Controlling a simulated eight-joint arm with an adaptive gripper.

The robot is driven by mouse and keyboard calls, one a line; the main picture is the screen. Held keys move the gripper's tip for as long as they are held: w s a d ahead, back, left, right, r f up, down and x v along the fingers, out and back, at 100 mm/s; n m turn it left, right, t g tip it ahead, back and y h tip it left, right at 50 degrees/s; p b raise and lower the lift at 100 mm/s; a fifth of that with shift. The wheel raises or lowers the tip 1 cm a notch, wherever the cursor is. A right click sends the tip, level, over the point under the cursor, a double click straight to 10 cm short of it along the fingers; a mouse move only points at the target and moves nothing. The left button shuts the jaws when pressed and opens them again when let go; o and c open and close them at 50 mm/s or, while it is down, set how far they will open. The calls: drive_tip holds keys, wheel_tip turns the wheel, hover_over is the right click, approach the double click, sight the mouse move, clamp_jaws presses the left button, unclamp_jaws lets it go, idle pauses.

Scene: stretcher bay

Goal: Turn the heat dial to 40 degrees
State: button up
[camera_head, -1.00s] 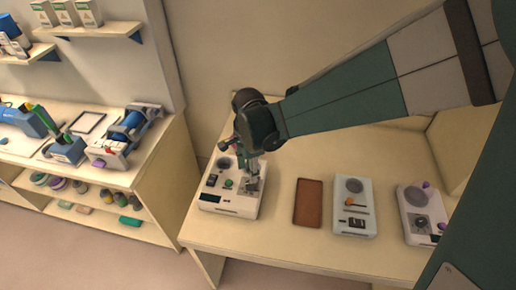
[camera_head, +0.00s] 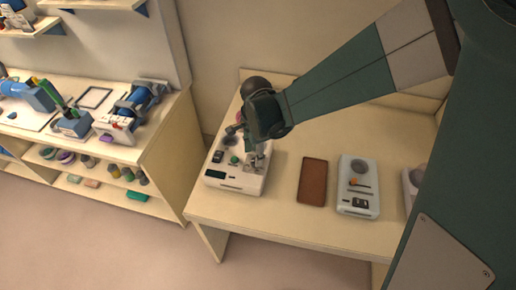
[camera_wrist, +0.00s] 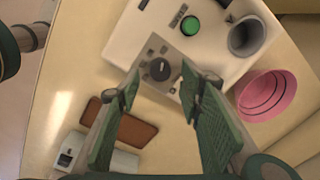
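A white device (camera_head: 215,182) stands at the left of the table, with a dark display, a green button (camera_head: 234,160) and a dial under my gripper. My gripper (camera_wrist: 160,78) is open and empty, pointing down above the device. Its two green fingers appear on either side of the dial; I cannot tell whether they touch it. In the head view my gripper (camera_head: 258,162) hides the dial.
A brown tray (camera_head: 313,182) and a second device (camera_head: 358,205) stand to the right. A stocked shelf unit (camera_head: 165,150) is at the left.

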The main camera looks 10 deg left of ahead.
drive_tip(key=shift+w+f, duration=0.1)
drive_tip(key=shift+f, duration=1.8)
drive_tip(key=shift+c, duration=0.7)
drive_tip(key=c, duration=0.8)
